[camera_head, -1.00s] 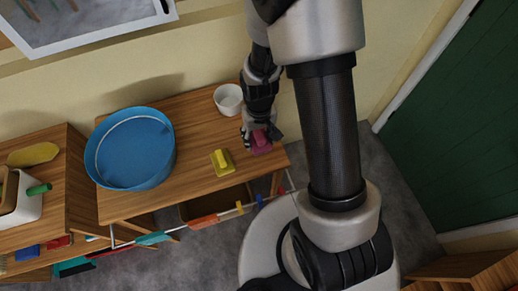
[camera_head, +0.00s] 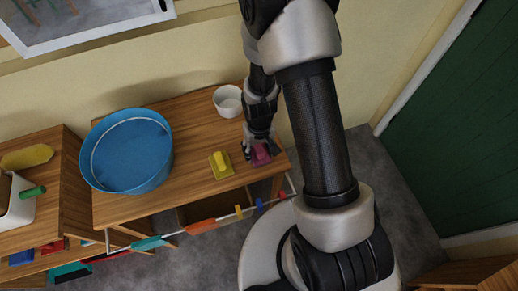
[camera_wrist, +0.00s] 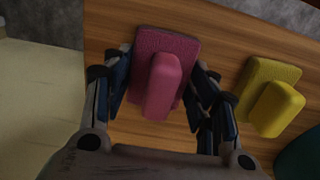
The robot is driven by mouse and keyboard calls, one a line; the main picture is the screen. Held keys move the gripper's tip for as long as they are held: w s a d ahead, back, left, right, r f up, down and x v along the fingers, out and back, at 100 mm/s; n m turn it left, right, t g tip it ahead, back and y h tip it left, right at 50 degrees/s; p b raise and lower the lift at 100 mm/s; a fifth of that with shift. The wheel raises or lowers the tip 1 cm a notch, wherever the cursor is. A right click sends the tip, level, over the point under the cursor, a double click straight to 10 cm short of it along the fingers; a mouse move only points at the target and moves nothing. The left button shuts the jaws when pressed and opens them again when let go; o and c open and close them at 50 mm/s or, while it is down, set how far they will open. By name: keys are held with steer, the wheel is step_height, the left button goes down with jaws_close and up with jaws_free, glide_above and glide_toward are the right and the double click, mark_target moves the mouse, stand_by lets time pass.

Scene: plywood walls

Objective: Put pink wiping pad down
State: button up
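The pink wiping pad (camera_head: 261,155), a flat block with a raised handle, lies on the right end of the wooden table (camera_head: 190,206). In the wrist view the pink pad (camera_wrist: 163,85) shows between the two fingers of my gripper (camera_wrist: 161,88). The fingers are spread, with a gap between each of them and the handle. In the head view my gripper (camera_head: 259,146) is right at the pad and partly covers its far side. The pad seems to rest flat on the tabletop.
A yellow pad (camera_head: 221,165) lies just left of the pink one. A blue basin (camera_head: 127,150) stands on the table's left part, and a white bowl (camera_head: 228,101) stands at the back. A rail with coloured clips (camera_head: 201,226) runs along the table's front.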

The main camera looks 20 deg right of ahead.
steer(key=o, duration=0.5)
steer(key=shift+c, duration=0.2)
step_height(320, 180, up, 12)
steer(key=p, duration=0.4)
steer(key=shift+r, duration=0.15)
step_height(320, 180, up, 7)
steer(key=t, duration=0.1)
glide_above(259, 147)
steer(key=s+r+t, duration=0.1)
steer(key=s+r, duration=0.3)
steer(key=r, duration=0.7)
steer(key=s+r+t, duration=0.2)
steer(key=s+r, duration=0.7)
steer(key=s, duration=0.2)
steer(key=shift+t, duration=0.3)
